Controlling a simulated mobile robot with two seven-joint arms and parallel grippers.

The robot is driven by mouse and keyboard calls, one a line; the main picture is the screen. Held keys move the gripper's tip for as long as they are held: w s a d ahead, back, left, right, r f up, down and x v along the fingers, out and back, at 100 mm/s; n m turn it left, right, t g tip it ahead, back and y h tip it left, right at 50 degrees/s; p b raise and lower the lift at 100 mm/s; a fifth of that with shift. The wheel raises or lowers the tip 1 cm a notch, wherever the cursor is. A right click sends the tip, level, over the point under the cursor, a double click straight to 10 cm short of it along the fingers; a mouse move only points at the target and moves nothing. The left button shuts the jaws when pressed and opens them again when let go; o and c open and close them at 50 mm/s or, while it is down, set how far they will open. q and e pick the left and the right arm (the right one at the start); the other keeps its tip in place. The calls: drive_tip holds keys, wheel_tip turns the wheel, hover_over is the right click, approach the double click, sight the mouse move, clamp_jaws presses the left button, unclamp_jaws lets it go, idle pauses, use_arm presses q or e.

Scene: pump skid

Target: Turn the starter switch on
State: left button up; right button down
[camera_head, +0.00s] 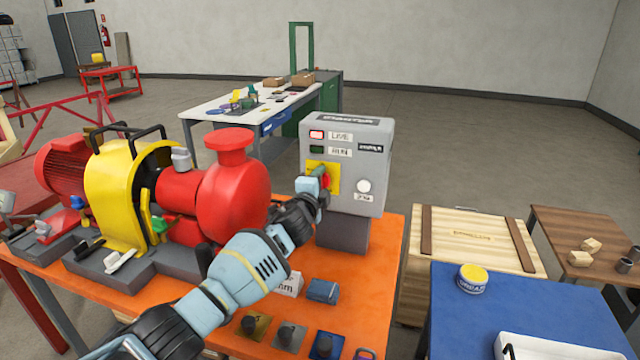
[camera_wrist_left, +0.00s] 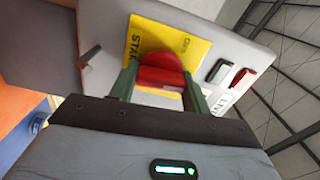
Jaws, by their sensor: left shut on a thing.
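The grey starter box (camera_head: 375,185) stands on a dark foot at the right end of the orange table. Its front has a yellow plate (camera_head: 334,181) with a red rotary switch, mostly hidden behind my gripper in the head view. In the left wrist view the red switch (camera_wrist_left: 161,72) sits on the yellow plate (camera_wrist_left: 190,43), between the two green fingers. My left gripper (camera_head: 322,181) is shut on the red switch handle. The LIVE lamp (camera_head: 317,135) glows red and the RUN lamp (camera_head: 317,150) is dark green. My right gripper is out of view.
A red pump (camera_head: 232,190) with a yellow guard (camera_head: 112,190) stands left of the box on the orange table (camera_head: 375,300). A wooden crate (camera_head: 470,245) and a blue table (camera_head: 540,300) stand to the right.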

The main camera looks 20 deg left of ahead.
use_arm(q)
drive_tip(key=shift+m, duration=0.6)
drive_tip(key=o, duration=1)
drive_tip(key=shift+c, duration=0.2)
drive_tip(key=shift+s, duration=0.15)
drive_tip(key=s, duration=0.7)
drive_tip(key=shift+s+a, duration=0.2)
drive_tip(key=shift+s, duration=0.1)
drive_tip(key=shift+f, duration=0.15)
